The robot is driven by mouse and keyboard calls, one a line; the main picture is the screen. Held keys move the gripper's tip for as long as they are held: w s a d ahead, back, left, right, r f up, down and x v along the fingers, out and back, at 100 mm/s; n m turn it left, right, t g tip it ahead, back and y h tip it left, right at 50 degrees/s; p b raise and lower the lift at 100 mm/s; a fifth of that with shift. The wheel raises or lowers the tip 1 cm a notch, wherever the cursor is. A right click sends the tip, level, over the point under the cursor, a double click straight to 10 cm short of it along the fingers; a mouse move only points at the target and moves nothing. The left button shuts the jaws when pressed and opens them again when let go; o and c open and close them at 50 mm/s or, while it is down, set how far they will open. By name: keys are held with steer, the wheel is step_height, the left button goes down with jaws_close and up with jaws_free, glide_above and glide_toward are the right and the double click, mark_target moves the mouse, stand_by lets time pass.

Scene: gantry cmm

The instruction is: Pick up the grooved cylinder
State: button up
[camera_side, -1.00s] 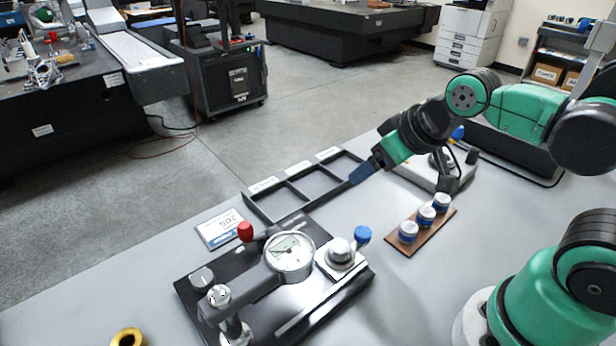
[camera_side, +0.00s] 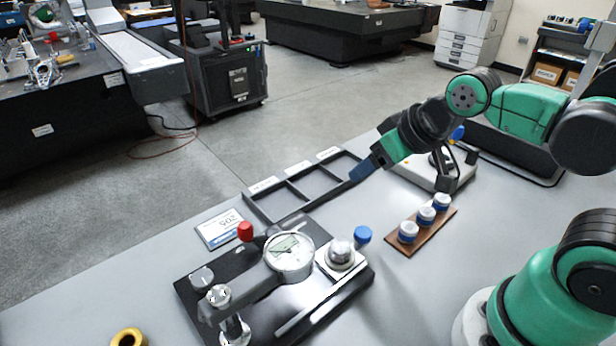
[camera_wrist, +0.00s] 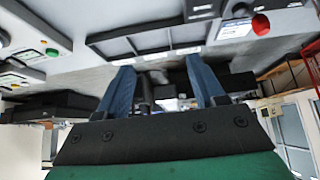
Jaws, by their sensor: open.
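My gripper (camera_side: 362,171) is at the near right edge of the black tray in the side view, with its blue fingers pointing down-left. In the wrist view my gripper (camera_wrist: 163,76) shows its two blue fingers spread apart with nothing between them. No part is clearly marked by grooves at this size. A silver rounded part (camera_side: 341,252) sits on the dial gauge's stage. Three white-and-blue cylinders (camera_side: 408,232) stand in a row on a brown board. A brass ring-like part (camera_side: 128,338) lies at the bottom left. My gripper is apart from all of these.
The black tray (camera_side: 300,198) has three compartments, which look empty. The dial gauge stand (camera_side: 289,254) with red and blue knobs fills the front middle. A label card (camera_side: 220,229) lies beside it. A white device (camera_side: 432,172) stands behind my gripper. The table's lower middle right is clear.

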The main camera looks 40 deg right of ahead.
steer(key=g, duration=0.7)
glide_above(340, 245)
steer(key=shift+n, duration=0.3)
step_height(340, 245, down, 4)
steer(key=shift+f, duration=2.95)
jaws_close()
